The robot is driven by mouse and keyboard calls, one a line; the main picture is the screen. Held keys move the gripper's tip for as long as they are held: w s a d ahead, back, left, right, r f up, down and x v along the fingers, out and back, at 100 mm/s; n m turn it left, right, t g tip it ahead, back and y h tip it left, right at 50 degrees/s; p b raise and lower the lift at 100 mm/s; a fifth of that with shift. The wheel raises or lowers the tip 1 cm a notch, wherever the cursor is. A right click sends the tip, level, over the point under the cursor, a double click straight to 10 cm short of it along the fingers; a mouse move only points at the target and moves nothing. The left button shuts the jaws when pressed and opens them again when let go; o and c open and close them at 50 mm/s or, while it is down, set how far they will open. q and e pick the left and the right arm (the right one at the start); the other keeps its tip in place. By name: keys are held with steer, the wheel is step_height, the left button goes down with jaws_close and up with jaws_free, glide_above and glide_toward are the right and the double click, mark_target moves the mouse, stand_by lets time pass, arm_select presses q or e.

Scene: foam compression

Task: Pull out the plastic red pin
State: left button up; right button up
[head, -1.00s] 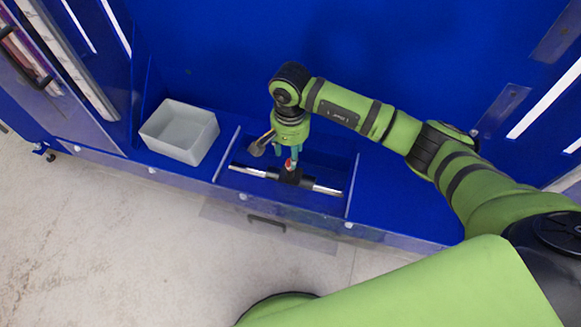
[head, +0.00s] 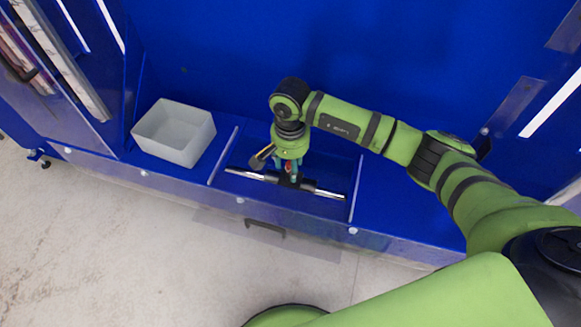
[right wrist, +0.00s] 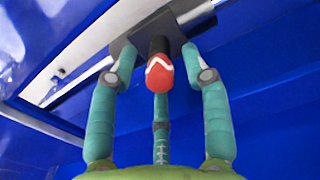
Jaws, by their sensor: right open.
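The red pin (right wrist: 159,76) shows in the right wrist view as a red rounded end with a white chevron on a dark stem. It sits in a black block (right wrist: 124,55) on a silver bar (head: 325,193). My right gripper (head: 290,170) is directly above the block, with its teal fingers pointing down around the pin. In the right wrist view the fingers (right wrist: 162,70) stand on several sides of the red end with gaps to it. The gripper is open. In the head view the fingers hide most of the pin. My left gripper is not in view.
A whitish open box (head: 175,133) stands on the blue shelf to the left. Low dividers (head: 222,155) flank the bar's compartment. A blue back wall (head: 230,60) rises behind, and a dark handle (head: 265,227) is on the front edge.

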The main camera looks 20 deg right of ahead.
steer(key=shift+f+b, duration=0.1)
steer(key=shift+b, duration=0.55)
stand_by(0.5)
jaws_close()
stand_by(0.4)
steer(key=shift+r+p, duration=1.35)
steer(key=shift+r, duration=1.75)
